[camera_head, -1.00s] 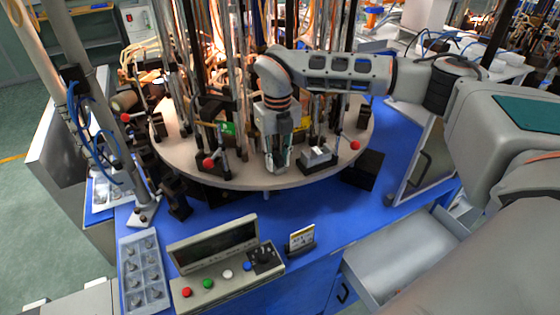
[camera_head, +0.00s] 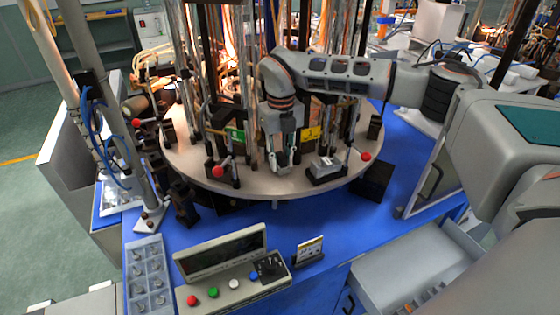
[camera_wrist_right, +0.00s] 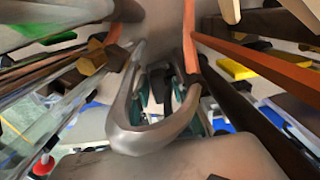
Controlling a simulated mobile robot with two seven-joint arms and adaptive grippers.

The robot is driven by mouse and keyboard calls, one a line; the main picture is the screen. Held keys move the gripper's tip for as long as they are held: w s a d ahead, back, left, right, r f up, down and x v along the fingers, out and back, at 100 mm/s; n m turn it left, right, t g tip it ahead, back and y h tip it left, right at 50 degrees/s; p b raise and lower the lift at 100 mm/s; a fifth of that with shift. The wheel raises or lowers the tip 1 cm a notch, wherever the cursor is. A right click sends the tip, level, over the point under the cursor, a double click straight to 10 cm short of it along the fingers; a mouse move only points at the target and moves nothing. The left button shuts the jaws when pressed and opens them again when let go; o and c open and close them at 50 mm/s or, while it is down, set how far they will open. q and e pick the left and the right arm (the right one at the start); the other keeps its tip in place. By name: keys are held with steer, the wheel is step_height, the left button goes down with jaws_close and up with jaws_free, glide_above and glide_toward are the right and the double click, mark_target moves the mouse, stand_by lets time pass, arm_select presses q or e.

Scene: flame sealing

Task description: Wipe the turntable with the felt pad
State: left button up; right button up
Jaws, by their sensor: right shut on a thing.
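The turntable (camera_head: 262,196) is a round pale disc crowded with upright rods and small fixtures. My right gripper (camera_head: 282,168) points down near its front part, between a fixture with a red ball knob and a small metal block (camera_head: 325,168). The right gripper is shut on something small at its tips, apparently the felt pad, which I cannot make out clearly. Whether it touches the disc I cannot tell. In the right wrist view, a bent grey part (camera_wrist_right: 150,135) and crossing rods fill the picture. My left gripper is not in view.
Red ball knobs stick out at the turntable's rim, one on the left (camera_head: 218,172) and one on the right (camera_head: 366,156). A control panel (camera_head: 222,265) and a small sign (camera_head: 309,250) stand in front. Blue table top (camera_head: 340,220) is bare between them and the disc.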

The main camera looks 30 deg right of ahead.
steer(key=shift+w+d+r, duration=0.1)
steer(key=shift+d+r, duration=0.05)
steer(key=shift+r, duration=1.25)
steer(key=shift+w+d+r, duration=0.1)
steer(key=shift+r, duration=1.25)
steer(key=shift+r, duration=1.55)
steer(key=shift+f, duration=0.1)
